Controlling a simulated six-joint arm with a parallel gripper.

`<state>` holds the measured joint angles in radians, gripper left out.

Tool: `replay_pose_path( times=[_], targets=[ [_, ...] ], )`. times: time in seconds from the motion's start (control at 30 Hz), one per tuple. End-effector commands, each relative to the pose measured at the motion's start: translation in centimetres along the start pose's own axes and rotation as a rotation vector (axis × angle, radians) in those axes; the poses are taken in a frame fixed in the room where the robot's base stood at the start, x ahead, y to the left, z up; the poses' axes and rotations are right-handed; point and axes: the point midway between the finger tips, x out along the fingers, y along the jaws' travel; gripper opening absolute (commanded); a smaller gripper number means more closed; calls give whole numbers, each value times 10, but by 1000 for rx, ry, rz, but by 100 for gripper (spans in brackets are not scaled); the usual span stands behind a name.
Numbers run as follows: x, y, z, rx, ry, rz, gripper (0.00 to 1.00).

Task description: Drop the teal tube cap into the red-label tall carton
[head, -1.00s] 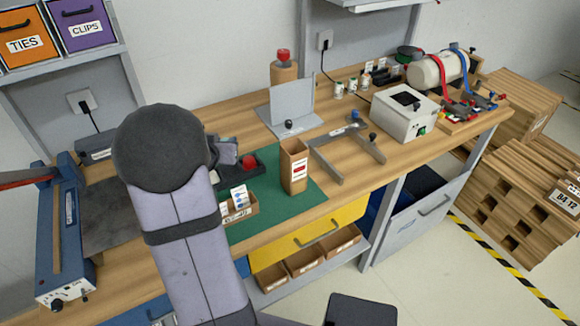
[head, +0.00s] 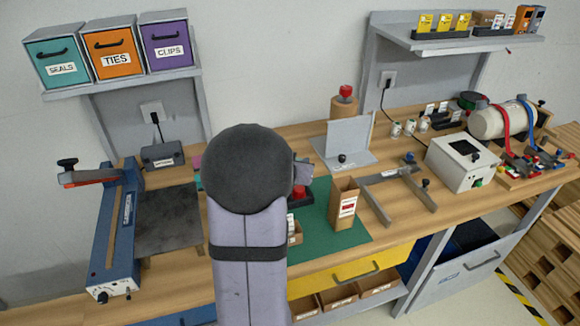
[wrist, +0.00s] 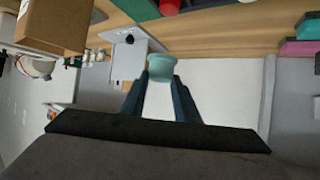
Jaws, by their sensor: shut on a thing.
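The teal tube cap (wrist: 160,68) is held between the two fingertips of my gripper (wrist: 161,80) in the wrist view. My gripper is shut on it. In the head view my own arm hides the cap and most of the gripper; only a grey part of the gripper (head: 302,172) shows at the arm's right. The red-label tall carton (head: 344,208) stands upright on the green mat, to the right of my gripper in the head view, with its top open. A brown carton, likely the same one, shows at the top left of the wrist view (wrist: 50,28), apart from the cap.
A green mat (head: 320,235) lies under the carton. A grey bracket frame (head: 385,178) is right of it, and a grey upright panel (head: 345,138) stands behind. A red button (head: 300,194) and a small card box (head: 295,233) are beside my arm. A white box device (head: 462,165) stands farther right.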

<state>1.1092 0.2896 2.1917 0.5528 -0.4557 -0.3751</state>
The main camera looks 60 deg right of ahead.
Motion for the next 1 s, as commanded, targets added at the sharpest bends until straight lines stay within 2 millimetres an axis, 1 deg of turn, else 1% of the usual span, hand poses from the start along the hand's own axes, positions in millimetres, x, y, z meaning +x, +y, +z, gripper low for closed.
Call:
replay_pose_path(
  times=[0.03,0.13,0.3,0.5,0.7,0.87,1.0],
  targets=[
    [-5,15,-13,2,1,6,7],
    [-11,37,-24,1,0,2,7],
    [-22,70,-37,-3,-1,-8,7],
    [-40,105,-45,-9,-2,-24,7],
    [-57,132,-46,-16,-1,-40,7],
    [-67,143,-43,-21,0,-50,7],
    [-69,145,-41,-23,0,-54,7]
  ],
)
